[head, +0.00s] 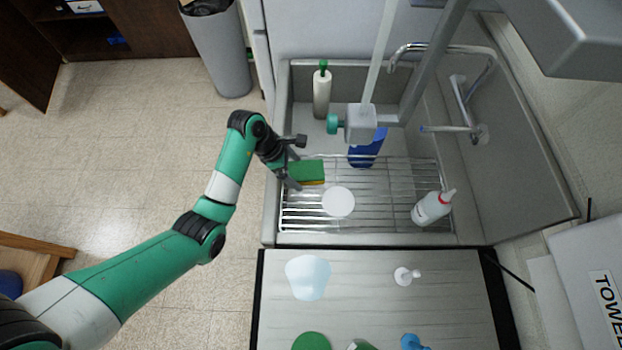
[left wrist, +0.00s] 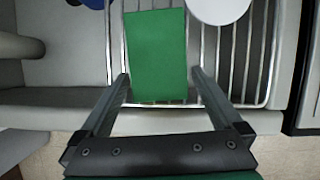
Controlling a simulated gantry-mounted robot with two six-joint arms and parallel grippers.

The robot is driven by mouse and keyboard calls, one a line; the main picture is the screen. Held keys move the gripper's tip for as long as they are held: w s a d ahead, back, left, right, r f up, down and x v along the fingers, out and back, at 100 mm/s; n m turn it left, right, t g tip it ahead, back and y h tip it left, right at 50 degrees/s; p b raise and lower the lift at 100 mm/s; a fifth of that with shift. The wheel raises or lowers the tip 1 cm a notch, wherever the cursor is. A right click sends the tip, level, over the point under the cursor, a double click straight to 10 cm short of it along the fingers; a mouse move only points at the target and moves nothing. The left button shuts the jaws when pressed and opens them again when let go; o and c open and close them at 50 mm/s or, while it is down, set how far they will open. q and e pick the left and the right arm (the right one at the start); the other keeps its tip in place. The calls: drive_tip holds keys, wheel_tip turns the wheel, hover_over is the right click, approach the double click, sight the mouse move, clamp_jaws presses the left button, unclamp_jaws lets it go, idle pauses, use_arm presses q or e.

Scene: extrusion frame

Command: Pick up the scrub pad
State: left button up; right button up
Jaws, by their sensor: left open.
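The scrub pad (head: 307,172) is a rectangle, green on top with a yellow layer under it. It lies on the wire rack in the sink, at the rack's left side. In the left wrist view the green pad (left wrist: 157,55) shows between and just beyond the two fingers. My left gripper (head: 296,164) is open, with its fingers at the pad's left end; it also shows in the left wrist view (left wrist: 158,80). I cannot tell whether the fingers touch the pad. My right gripper is not in view.
A white round dish (head: 338,202) lies right beside the pad on the wire rack (head: 390,190). A green-capped bottle (head: 321,92) stands at the back. The sink's left wall is close to the gripper.

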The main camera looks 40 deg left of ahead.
sight(295, 171)
use_arm(q)
drive_tip(key=shift+w+f, duration=0.15)
drive_tip(key=c, duration=1.2)
drive_tip(key=shift+o, duration=0.2)
wheel_tip(295, 171, up, 10)
drive_tip(key=p, duration=0.3)
